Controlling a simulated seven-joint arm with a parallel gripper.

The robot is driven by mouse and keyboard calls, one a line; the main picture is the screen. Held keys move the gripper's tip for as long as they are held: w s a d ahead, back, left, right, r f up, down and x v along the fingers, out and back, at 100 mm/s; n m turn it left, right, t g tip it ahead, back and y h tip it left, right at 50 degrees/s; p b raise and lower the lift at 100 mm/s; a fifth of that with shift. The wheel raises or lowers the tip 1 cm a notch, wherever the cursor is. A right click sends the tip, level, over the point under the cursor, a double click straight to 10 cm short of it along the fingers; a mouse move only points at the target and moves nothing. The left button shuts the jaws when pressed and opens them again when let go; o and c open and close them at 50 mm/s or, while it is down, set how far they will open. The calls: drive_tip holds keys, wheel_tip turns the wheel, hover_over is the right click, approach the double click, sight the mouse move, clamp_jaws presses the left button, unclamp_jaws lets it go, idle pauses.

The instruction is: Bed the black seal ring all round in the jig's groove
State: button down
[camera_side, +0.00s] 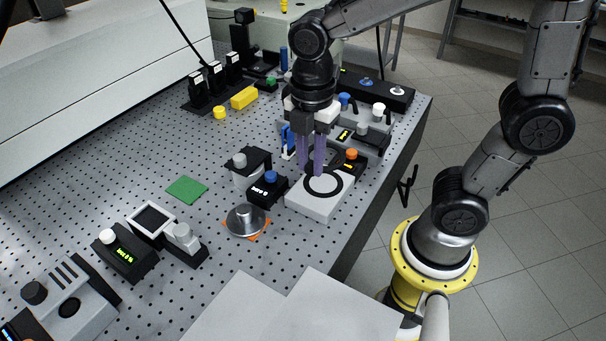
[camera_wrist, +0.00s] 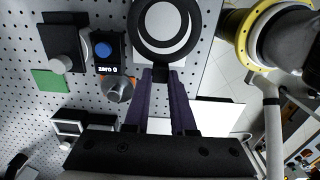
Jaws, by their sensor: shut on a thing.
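My gripper (camera_side: 311,174) has two long purple fingers pointing down, just behind the groove in the side view. In the wrist view my gripper (camera_wrist: 161,76) is shut on a small black piece at the rim of the black seal ring (camera_wrist: 138,30). The ring appears above the white jig top, with an offset dark circle inside it. Ring and groove look not lined up. The fingers partly hide the ring in the side view; its exact height is unclear.
A black box with a blue knob (camera_side: 271,177) stands left of the jig, and one with an orange knob (camera_side: 351,155) behind it. A metal puck (camera_side: 246,219) lies on an orange patch front left. A green pad (camera_side: 187,190) lies on clear perforated table farther left.

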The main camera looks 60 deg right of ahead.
sight(310, 174)
idle(0.4)
drive_tip(key=shift+f, duration=2.8)
drive_tip(key=shift+f, duration=0.8)
drive_tip(key=c, duration=0.7)
unclamp_jaws()
drive_tip(key=shift+r, duration=0.1)
wheel_tip(310, 174, up, 18)
drive_tip(key=shift+f, duration=0.2)
